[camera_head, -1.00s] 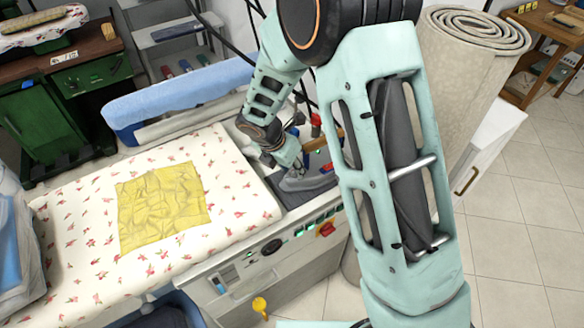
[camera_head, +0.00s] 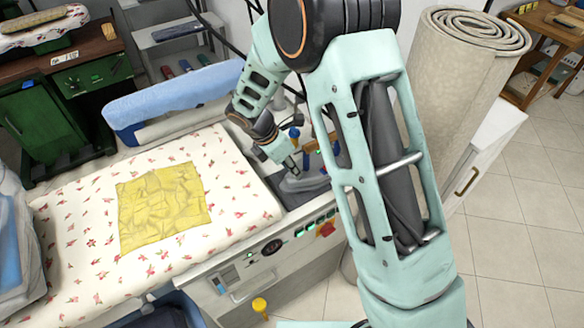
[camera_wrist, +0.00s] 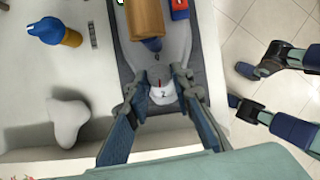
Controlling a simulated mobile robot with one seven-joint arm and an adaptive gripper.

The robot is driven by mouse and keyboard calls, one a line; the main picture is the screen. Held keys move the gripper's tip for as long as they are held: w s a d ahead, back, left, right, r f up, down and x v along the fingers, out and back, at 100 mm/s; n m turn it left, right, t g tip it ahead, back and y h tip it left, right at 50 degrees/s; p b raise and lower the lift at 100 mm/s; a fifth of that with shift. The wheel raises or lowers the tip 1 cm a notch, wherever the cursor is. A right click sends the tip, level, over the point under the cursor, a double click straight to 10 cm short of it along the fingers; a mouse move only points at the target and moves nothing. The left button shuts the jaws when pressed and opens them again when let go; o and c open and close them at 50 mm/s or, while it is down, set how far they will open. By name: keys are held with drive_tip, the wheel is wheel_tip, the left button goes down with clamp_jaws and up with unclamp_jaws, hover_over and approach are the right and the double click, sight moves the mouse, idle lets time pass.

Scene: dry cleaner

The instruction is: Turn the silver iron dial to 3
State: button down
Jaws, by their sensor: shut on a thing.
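The silver iron (camera_wrist: 180,45) lies on a dark rest pad in the wrist view, its wooden handle (camera_wrist: 145,18) pointing away from my gripper. Its small pale dial (camera_wrist: 162,92) sits at the near end, with a red mark and a numeral that looks like 2. My gripper (camera_wrist: 162,86) has a finger on each side of the dial and is shut on it. In the head view the iron (camera_head: 303,184) shows beside my gripper (camera_head: 292,168), which comes down from above left; the dial cannot be made out there.
A padded floral board (camera_head: 90,225) with a yellow cloth (camera_head: 160,208) lies left of the iron. A blue-and-yellow object (camera_wrist: 55,32) and a white rounded object (camera_wrist: 70,122) stand left in the wrist view. A rolled carpet (camera_head: 455,80) stands right of my arm.

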drive_tip(key=m, duration=0.2)
drive_tip(key=m+g, duration=0.1)
drive_tip(key=m, duration=0.1)
drive_tip(key=m+g, duration=0.1)
drive_tip(key=m, duration=0.1)
drive_tip(key=shift+w+a+m+h, duration=0.1)
drive_tip(key=shift+w+m+h, duration=0.2)
drive_tip(key=shift+w, duration=0.05)
drive_tip(key=m+g+b, duration=0.1)
drive_tip(key=m+g, duration=0.1)
drive_tip(key=m, duration=0.3)
drive_tip(key=shift+w, duration=0.2)
drive_tip(key=shift+m+g, duration=0.3)
drive_tip(key=c, duration=1.7)
unclamp_jaws()
drive_tip(key=v, duration=1.2)
drive_tip(key=shift+d+r, duration=0.15)
drive_tip(key=shift+d, duration=0.25)
